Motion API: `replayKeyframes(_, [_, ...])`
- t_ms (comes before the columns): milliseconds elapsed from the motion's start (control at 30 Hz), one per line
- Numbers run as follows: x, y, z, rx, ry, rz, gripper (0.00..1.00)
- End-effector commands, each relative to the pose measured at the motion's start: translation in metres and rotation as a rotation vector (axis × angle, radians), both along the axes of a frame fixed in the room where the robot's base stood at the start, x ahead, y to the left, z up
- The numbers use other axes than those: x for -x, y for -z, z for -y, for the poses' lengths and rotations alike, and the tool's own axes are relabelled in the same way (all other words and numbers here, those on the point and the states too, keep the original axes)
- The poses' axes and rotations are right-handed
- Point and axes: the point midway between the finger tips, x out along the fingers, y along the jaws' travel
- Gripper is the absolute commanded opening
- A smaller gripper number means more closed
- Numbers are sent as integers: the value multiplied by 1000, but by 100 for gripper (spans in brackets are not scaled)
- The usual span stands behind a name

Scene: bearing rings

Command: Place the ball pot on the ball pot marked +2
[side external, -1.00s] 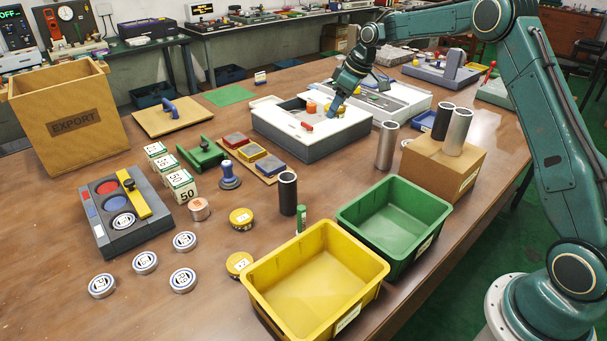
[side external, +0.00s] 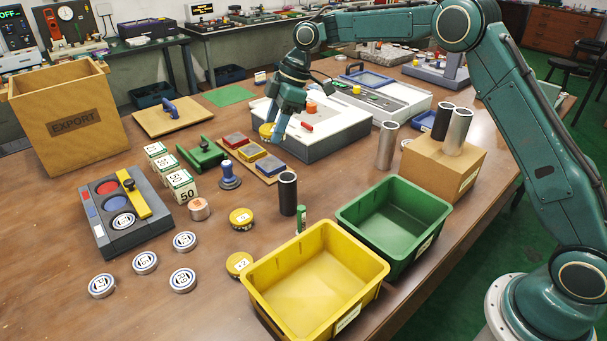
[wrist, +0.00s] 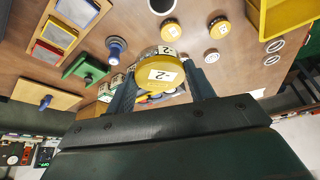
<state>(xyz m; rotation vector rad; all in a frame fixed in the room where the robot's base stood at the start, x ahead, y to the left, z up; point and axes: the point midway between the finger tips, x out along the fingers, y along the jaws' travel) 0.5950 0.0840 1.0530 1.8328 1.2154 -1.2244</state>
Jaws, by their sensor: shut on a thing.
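My gripper (side external: 275,130) is shut on a yellow ball pot (side external: 267,130), held in the air in front of the white machine. In the wrist view the held pot (wrist: 163,74) sits between the fingers, with white labels on its top and side that appear to read 2 with a dash. Two more yellow ball pots stand on the table: one (side external: 241,218) near the middle and one (side external: 238,263) beside the yellow bin. Both also show in the wrist view, the first (wrist: 168,29) left of the second (wrist: 219,28). Their label signs are too small to read surely.
The yellow bin (side external: 251,283) and green bin (side external: 346,212) stand at the front right. An upright black tube (side external: 288,193) and a blue-handled stamp (side external: 229,178) stand near the pots. A copper pot (side external: 199,209) and several silver pots lie to the left.

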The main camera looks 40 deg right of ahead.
Motion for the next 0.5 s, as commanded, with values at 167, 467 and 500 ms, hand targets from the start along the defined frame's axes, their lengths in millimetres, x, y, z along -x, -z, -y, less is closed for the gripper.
replayKeyframes(167, [24,-6,-68,0,-274,2,27])
replayKeyframes(467, [74,-11,-152,0,-706,2,27])
replayKeyframes(500, [79,-11,-159,1,-748,1,27])
